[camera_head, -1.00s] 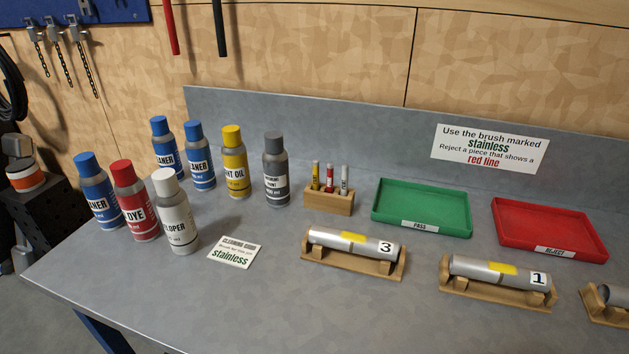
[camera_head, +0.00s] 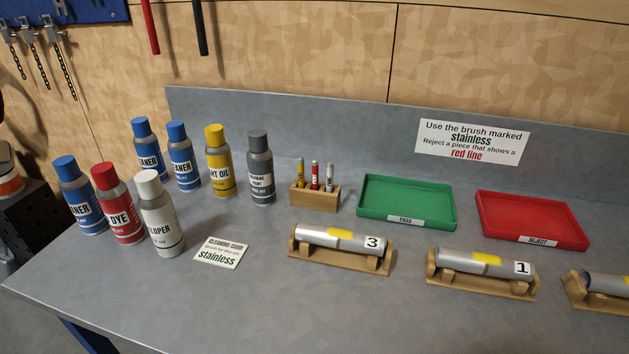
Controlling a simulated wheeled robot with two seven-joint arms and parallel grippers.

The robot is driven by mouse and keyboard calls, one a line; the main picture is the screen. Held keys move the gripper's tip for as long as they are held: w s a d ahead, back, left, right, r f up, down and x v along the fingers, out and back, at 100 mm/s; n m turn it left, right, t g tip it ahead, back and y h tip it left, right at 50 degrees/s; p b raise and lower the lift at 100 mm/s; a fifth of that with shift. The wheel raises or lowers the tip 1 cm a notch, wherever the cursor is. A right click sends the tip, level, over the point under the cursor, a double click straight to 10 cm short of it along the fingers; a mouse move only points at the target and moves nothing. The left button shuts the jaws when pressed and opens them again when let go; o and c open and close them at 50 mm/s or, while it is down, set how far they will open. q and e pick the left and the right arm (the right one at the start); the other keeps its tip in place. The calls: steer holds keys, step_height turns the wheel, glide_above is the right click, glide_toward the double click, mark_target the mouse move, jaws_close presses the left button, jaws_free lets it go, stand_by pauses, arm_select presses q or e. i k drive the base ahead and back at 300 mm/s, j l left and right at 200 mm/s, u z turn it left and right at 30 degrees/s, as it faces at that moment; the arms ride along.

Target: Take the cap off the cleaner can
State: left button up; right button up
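Several cans stand upright at the left of the grey bench. Three are blue-capped cleaner cans: one at the front left (camera_head: 80,197), one behind it (camera_head: 148,150) and one to that one's right (camera_head: 183,157). All three have their blue caps on. The front-left cleaner can stands beside the red-capped dye can (camera_head: 118,205), which partly hides its label. Neither of my grippers is in view.
A white-capped developer can (camera_head: 160,215), a yellow-capped oil can (camera_head: 219,163) and a grey can (camera_head: 261,167) stand close by. A card (camera_head: 221,252), marker block (camera_head: 315,197), green tray (camera_head: 407,227), red tray (camera_head: 532,244) and cradled tubes (camera_head: 340,239) occupy the bench. The front is clear.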

mark_target(66, 167)
steer(key=u, duration=1.3)
steer(key=i+j+z, duration=0.25)
steer(key=k+j, duration=0.05)
